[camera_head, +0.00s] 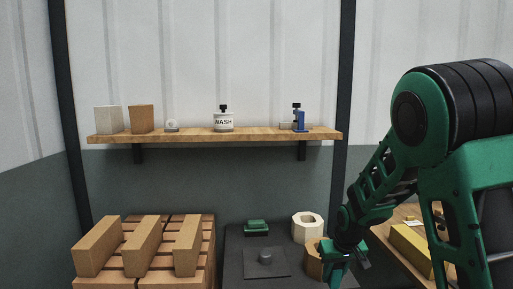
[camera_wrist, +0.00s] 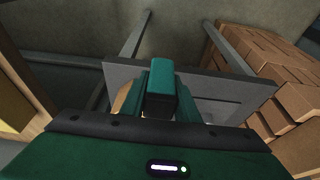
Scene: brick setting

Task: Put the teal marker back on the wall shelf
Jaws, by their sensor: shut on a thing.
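My gripper (camera_head: 336,272) is low at the right of the dark table in the head view. In the wrist view, my gripper (camera_wrist: 161,100) is shut on the teal marker (camera_wrist: 162,78), a blocky teal piece with a dark face. The marker's far side and any contact below are hidden. The wall shelf (camera_head: 200,138) is a wooden board on dark brackets, higher up and left of my gripper.
The shelf holds two blocks, a small round white thing, a WASH bottle (camera_head: 223,121) and a blue tool (camera_head: 298,118). Shelf gaps are clear. Below are a green thing (camera_head: 256,227), a white hexagonal ring (camera_head: 307,227) and stacked bricks (camera_head: 145,245).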

